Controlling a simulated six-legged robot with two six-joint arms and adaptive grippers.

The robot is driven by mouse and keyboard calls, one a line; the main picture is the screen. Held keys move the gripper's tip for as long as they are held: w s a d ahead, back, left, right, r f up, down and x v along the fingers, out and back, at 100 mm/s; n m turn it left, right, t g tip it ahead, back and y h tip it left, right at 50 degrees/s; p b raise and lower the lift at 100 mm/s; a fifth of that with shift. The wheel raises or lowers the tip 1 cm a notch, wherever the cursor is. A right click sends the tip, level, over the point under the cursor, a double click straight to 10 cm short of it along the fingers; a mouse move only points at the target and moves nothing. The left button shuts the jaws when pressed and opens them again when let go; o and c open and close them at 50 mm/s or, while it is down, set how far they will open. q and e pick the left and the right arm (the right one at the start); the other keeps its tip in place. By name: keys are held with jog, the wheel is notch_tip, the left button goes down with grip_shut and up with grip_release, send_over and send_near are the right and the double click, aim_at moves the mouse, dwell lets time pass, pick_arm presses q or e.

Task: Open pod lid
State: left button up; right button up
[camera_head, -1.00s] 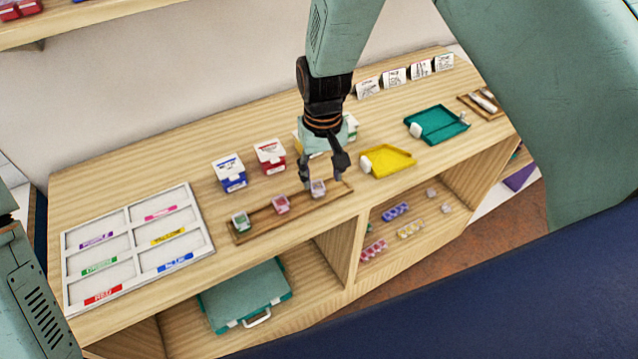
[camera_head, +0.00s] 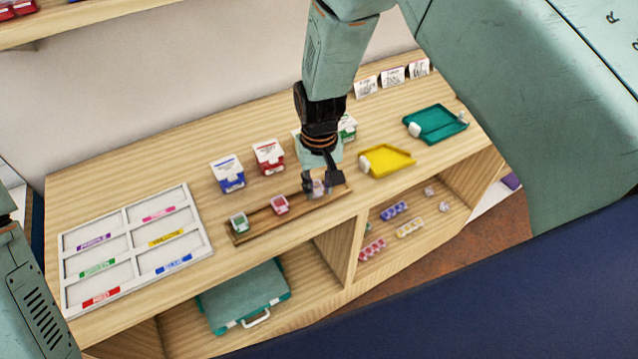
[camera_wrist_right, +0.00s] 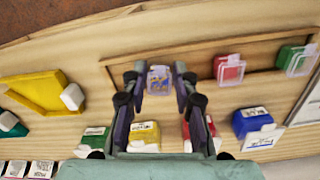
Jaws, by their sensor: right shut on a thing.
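A small clear pod with purple contents (camera_head: 318,188) is at the right end of the wooden pod tray (camera_head: 262,224). My right gripper (camera_head: 320,186) reaches down from above, and its fingers are shut on this pod's sides. The right wrist view shows the pod (camera_wrist_right: 160,79) between the two dark fingertips (camera_wrist_right: 160,84). I cannot tell whether its lid is raised. A red pod (camera_head: 279,204) and a green pod (camera_head: 239,222) stand in the same tray to the left. My left gripper is out of view; only part of that arm shows.
Blue (camera_head: 228,174) and red (camera_head: 269,157) boxes stand behind the tray, with yellow and green boxes (camera_wrist_right: 144,136) partly hidden by my arm. A yellow tray (camera_head: 387,160) and a teal tray (camera_head: 436,124) lie right. A white labelled sorting tray (camera_head: 127,225) lies left.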

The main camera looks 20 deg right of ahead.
jog(key=shift+s+d+r, duration=0.1)
jog(key=shift+s, duration=0.05)
grip_shut()
jog(key=shift+w+g, duration=0.25)
jog(key=shift+g, duration=0.05)
jog(key=shift+w+r+g+b, duration=0.15)
jog(key=shift+g+b, duration=0.25)
jog(key=shift+g, duration=0.15)
jog(key=shift+w+r+g+b, duration=0.1)
jog(key=shift+w+g+b, duration=0.05)
jog(key=shift+g+b, duration=0.35)
jog(key=w+g+b, duration=0.1)
jog(key=g+b, duration=0.1)
jog(key=b, duration=0.1)
jog(key=shift+r, duration=0.1)
jog(key=shift+w+r+g+b, duration=0.1)
jog(key=shift+r+g+b, duration=0.05)
jog(key=shift+g+b, duration=0.8)
jog(key=shift+w+r+b, duration=0.2)
jog(key=shift+r+b, duration=0.05)
jog(key=shift+b, duration=0.75)
